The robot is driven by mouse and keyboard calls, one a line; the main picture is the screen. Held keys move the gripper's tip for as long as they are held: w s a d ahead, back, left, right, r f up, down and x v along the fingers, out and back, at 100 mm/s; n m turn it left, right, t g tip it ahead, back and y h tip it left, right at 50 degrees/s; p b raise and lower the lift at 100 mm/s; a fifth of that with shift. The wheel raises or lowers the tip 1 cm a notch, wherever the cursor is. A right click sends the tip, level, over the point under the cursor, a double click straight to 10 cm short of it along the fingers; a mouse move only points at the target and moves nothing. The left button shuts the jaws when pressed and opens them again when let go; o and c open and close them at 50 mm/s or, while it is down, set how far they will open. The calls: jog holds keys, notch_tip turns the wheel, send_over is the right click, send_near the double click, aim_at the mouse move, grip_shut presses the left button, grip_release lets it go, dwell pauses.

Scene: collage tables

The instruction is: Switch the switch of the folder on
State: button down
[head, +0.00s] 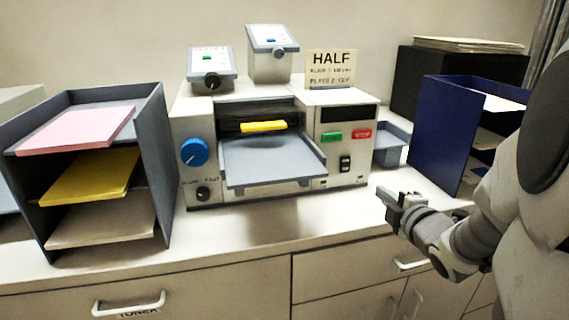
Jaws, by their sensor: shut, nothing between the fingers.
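The folder (202,128) is a light grey machine on the counter, with a grey feed tray (265,165) sticking out at its front. Its black rocker switch (345,163) is on the right of the front panel, below a green button (331,135) and a red button (361,134). I cannot tell which way the rocker is set. The dark display (346,113) above looks blank. My gripper (383,196) is shut and empty, to the right of and below the switch, apart from the machine and pointing left.
A blue knob (194,152) and a black knob (203,193) are on the folder's left. A grey paper rack (160,150) stands at left, a blue rack (437,135) at right behind my arm. A sign (331,66) reads HALF. The front counter strip is clear.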

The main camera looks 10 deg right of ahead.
aim_at(346, 171)
jog(key=shift+s+a+f+n+t+y, duration=0.1)
jog(key=shift+s+a+n+t+y, duration=0.15)
jog(key=shift+n+y, duration=0.2)
jog(key=shift+s+a+f+n+t+y, duration=0.15)
jog(key=shift+a+n+y, duration=0.2)
jog(key=shift+n, duration=0.2)
jog(key=shift+w, duration=0.1)
jog(key=w, duration=0.4)
jog(key=w+f, duration=0.1)
jog(key=w, duration=0.8)
jog(key=shift+w+a+f+b, duration=0.3)
jog(key=shift+w+f+b, duration=0.05)
jog(key=shift+f+b, duration=0.05)
jog(key=shift+w+f+b, duration=0.15)
jog(key=shift+f+b, duration=0.2)
jog(key=shift+b, duration=0.7)
jog(key=shift+r, duration=0.3)
jog(key=shift+f, duration=0.1)
